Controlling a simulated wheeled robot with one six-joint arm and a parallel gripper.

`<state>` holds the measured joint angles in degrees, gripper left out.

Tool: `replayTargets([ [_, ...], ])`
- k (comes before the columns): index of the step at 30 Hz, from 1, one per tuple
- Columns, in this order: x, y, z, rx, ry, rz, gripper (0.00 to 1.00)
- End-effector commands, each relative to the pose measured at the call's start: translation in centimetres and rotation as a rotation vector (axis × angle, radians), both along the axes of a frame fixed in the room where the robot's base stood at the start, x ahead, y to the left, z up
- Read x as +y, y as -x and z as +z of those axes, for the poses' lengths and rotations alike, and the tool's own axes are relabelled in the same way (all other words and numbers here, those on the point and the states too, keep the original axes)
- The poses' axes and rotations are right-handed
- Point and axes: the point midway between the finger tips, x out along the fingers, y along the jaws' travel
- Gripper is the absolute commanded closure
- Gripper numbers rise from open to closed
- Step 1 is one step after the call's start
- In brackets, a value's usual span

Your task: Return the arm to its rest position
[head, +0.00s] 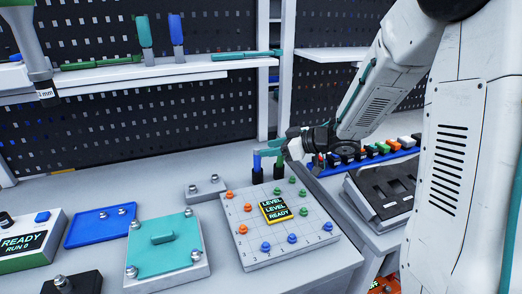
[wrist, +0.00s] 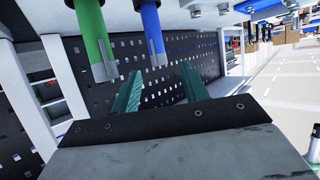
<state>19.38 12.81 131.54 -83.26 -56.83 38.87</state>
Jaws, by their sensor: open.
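My gripper (head: 268,152) is at the end of my arm, which reaches in from the right above the back edge of the worktable. Its teal fingers show apart in the wrist view (wrist: 160,70), with nothing clamped between them. A blue upright piece (head: 257,163) and a green upright piece (head: 280,160) with dark lower ends stand close by the fingers in the head view; I cannot tell whether they touch. In the wrist view a green rod (wrist: 93,35) and a blue rod (wrist: 151,25) with grey ends appear beyond the fingers.
A grey peg board (head: 250,257) with coloured pegs and a LEVEL READY sign lies below my gripper. A teal plate (head: 165,255), a blue tray (head: 82,238) and a READY box (head: 22,262) stand left. A dark tray (head: 375,193) stands right. Shelves (head: 140,75) run behind.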

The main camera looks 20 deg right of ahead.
Motion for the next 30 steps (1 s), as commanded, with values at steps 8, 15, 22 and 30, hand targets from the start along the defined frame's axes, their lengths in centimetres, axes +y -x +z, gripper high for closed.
replayTargets([
  [8, -1.1, 1.0, 0.9, -0.006, 0.002, -0.002, 0.55],
  [15, -3.0, -0.3, 3.8, -0.06, 0.154, -0.205, 0.55],
  [22, -7.9, 2.9, 8.8, 0.001, 0.388, -0.638, 0.55],
  [30, -8.5, 15.7, 9.5, 0.384, 0.474, -0.924, 0.55],
])
